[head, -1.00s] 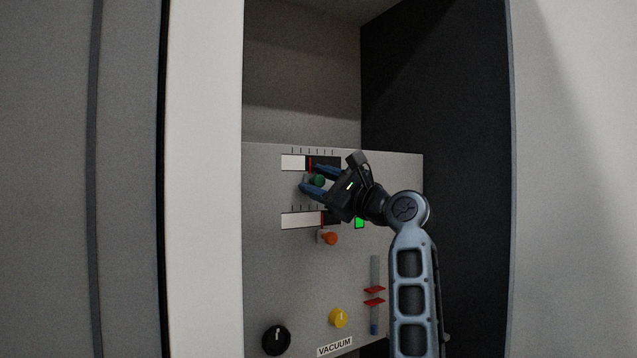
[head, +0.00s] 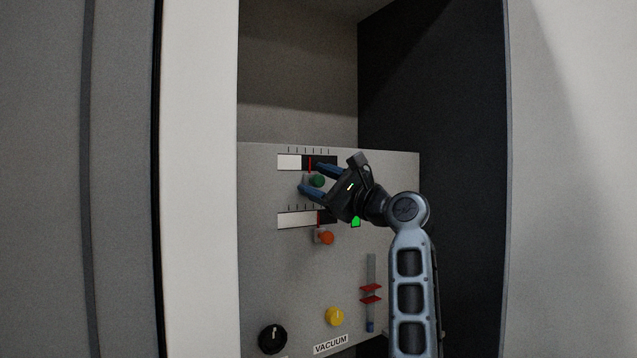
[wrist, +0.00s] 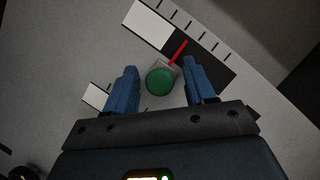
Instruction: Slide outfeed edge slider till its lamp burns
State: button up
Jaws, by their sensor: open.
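A grey panel carries two horizontal sliders; no name label for either is readable. The upper one has a green knob (head: 317,181) and a red pointer on a white-and-black scale (head: 289,162). The lower one has an orange knob (head: 327,238) and a similar scale (head: 296,220). My gripper (head: 313,181) is open around the green knob, one finger on each side. In the wrist view, the green knob (wrist: 160,81) sits between the blue fingers, with gaps on both sides. A lit green lamp (head: 356,222) shows right of the lower scale. Any lamp right of the upper scale is hidden behind my gripper.
Below are a yellow knob (head: 335,316), a black dial (head: 272,339), a "VACUUM" label (head: 330,344) and a vertical gauge with red markers (head: 371,294). A white frame post (head: 200,180) stands left and a dark side wall (head: 430,90) right. The recess above the panel is empty.

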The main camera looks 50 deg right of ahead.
jog(key=b+v, duration=0.1)
jog(key=v, duration=0.6)
jog(key=shift+s, duration=0.4)
jog(key=shift+f, duration=0.15)
